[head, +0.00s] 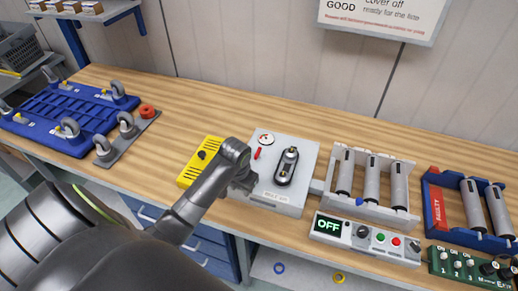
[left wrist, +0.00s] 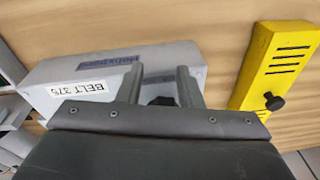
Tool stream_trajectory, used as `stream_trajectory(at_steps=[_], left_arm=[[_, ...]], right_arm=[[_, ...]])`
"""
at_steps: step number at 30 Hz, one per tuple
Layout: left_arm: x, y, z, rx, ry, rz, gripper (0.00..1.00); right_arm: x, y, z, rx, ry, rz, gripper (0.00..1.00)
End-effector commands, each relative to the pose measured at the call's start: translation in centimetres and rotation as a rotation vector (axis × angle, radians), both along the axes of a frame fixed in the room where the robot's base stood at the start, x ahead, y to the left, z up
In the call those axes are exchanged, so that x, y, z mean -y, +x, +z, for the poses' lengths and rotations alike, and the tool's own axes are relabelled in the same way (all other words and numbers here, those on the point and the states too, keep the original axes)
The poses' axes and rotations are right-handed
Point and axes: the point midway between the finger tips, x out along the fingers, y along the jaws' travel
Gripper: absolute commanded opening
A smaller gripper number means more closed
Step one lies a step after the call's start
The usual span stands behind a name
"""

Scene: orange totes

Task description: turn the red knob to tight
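A grey box (head: 310,165) labelled BELT 375 stands on the bench, with a small red handle (head: 257,153), a round gauge (head: 266,139) and a belt on two pulleys (head: 287,166) on top. A round red knob-like piece (head: 147,111) lies on a grey plate at the left. I cannot tell which red part is the task's knob. My left gripper (head: 243,185) is at the left side of the grey box. In the left wrist view its two fingers (left wrist: 160,78) are apart, with a small dark piece (left wrist: 161,101) showing between them; contact is unclear. My right gripper is out of view.
A yellow cover (head: 191,175) with a black knob lies left of the grey box. A grey rack (head: 342,202) of rollers, a control panel (head: 327,227) reading OFF and a blue tray (head: 432,215) marked FAULTY stand right. A blue caster frame (head: 72,118) is left. The bench's back is clear.

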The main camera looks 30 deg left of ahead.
Motion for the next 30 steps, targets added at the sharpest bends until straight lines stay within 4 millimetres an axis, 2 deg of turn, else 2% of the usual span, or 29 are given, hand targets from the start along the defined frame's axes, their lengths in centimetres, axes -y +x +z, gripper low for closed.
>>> stream_trajectory(at_steps=[1, 5, 9, 13, 18, 23, 30], left_arm=[[-0.4, 1.9, 1.1, -0.005, 0.001, 0.01, 0.33], [-1.4, 5.9, 3.9, -0.034, -0.009, 0.039, 0.33], [-2.6, 10.3, 8.3, -0.067, -0.026, 0.086, 0.33], [-3.4, 13.5, 12.7, -0.092, -0.052, 0.129, 0.33], [-4.0, 15.6, 16.7, -0.114, -0.08, 0.169, 0.33], [-4.2, 16.1, 17.9, -0.122, -0.09, 0.181, 0.33], [-4.2, 16.1, 15.8, -0.122, -0.091, 0.181, 0.33]], right_arm=[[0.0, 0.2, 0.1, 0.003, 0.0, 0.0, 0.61], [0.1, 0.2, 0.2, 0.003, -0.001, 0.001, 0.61], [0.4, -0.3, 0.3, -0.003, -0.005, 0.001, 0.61], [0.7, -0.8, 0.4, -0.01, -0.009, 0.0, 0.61], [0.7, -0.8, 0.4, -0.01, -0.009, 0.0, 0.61], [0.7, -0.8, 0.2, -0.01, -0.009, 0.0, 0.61], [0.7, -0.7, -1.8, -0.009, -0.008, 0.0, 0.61]])
